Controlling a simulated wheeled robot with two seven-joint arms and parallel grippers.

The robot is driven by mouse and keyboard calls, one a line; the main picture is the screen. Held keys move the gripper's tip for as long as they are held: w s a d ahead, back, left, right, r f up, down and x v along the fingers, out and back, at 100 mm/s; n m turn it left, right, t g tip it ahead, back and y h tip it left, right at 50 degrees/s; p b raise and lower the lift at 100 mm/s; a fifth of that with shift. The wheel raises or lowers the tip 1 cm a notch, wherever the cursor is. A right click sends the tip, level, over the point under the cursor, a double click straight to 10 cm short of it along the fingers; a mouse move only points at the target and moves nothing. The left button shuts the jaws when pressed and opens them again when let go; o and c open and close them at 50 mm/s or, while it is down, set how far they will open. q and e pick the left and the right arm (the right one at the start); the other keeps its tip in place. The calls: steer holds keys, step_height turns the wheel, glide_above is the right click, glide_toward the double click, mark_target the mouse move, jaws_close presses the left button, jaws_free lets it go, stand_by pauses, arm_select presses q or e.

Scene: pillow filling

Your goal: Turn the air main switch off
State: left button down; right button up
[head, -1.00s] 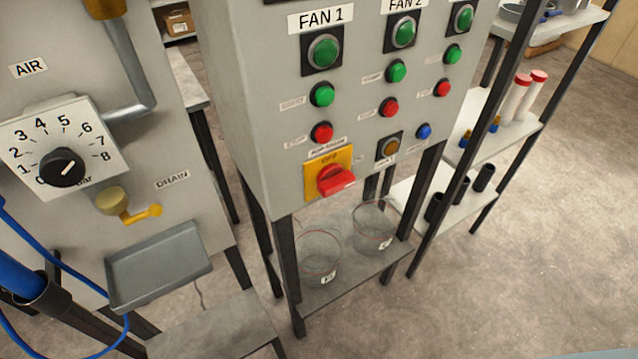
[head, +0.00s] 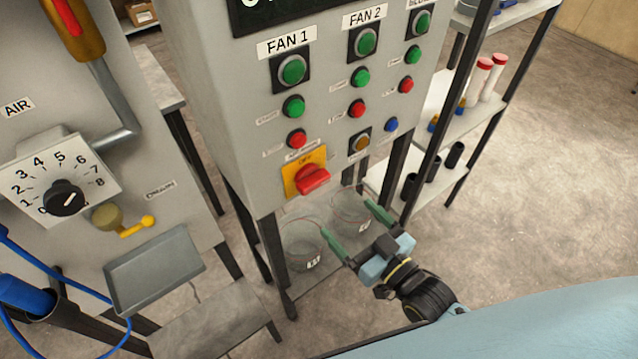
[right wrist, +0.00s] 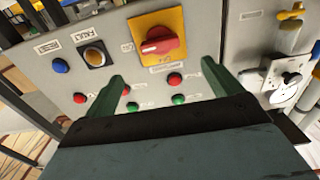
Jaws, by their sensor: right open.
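The air main switch is a red rotary knob (head: 313,180) on a yellow plate (head: 291,182), low on the front of the grey control box. The plate reads OFF near its top edge. The switch also shows in the right wrist view (right wrist: 160,46), upper middle, seen upside down. My right gripper (head: 352,226) is open and empty, below and to the right of the switch, in front of the lower shelf. In the right wrist view its two green fingers (right wrist: 165,85) stand apart with the switch beyond them, not touching it. My left gripper is not in view.
An air panel at left carries a white dial (head: 62,188), a yellow drain valve (head: 135,228) and a grey tray (head: 155,268). Glass beakers (head: 302,246) stand on the shelf under the box. A rack (head: 440,120) with tubes stands at right.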

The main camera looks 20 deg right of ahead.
mark_target(318, 186)
steer(key=x, duration=1.1)
steer(key=shift+w+a+f+p, duration=0.1)
steer(key=shift+w+p, duration=0.15)
steer(key=shift+p, duration=0.05)
steer(key=c, duration=1)
